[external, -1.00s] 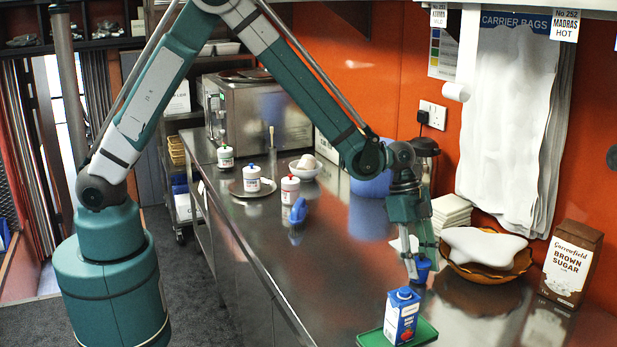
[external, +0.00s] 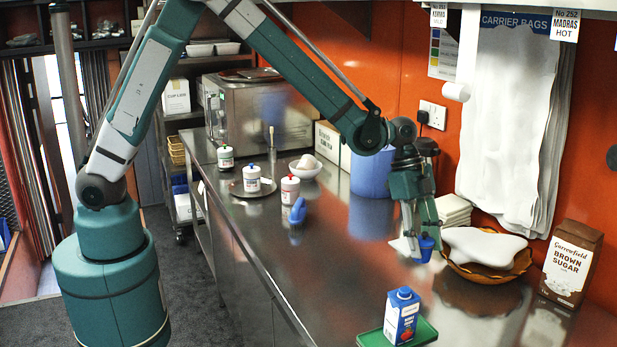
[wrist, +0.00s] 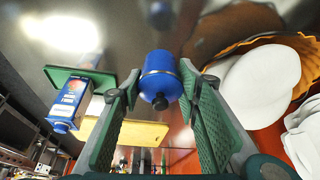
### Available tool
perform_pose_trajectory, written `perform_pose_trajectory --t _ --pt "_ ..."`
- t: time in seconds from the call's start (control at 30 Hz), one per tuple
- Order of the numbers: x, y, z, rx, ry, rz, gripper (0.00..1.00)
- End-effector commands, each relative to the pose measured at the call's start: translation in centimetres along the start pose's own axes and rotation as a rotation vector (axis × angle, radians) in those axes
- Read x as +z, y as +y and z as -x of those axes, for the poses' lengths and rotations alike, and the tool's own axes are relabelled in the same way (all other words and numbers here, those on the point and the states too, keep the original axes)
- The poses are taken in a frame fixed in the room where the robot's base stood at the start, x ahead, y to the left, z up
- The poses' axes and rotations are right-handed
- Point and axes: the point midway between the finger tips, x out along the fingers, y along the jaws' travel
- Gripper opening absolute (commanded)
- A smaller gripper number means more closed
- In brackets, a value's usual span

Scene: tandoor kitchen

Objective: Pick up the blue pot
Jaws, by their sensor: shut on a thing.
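A small blue pot (external: 426,246) with a pale band and a dark knob is between the fingers of my gripper (external: 416,240). The blue pot also shows at the centre of the wrist view (wrist: 160,72), with one finger of my gripper (wrist: 159,85) on each side of it. My gripper is shut on it and holds it above the steel counter (external: 340,285). In the external view the fingers partly hide the pot.
A blue-and-white carton (external: 402,316) stands on a green tray (external: 428,332) in front. A brown basket (external: 520,268) with white items is close to the right, beside a brown sugar bag (external: 571,264). A large blue container (external: 370,173) stands behind. The front-left counter is clear.

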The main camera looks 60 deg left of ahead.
Motion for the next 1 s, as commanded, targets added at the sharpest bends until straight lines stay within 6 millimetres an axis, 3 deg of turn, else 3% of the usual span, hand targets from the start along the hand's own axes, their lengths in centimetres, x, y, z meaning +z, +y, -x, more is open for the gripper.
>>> perform_pose_trajectory --t 0.4,1.0 --pt "-0.8 0.0 2.0 0.0 0.0 0.0 0.18" --pt "-1.0 0.0 2.5 0.0 0.0 0.0 0.18"
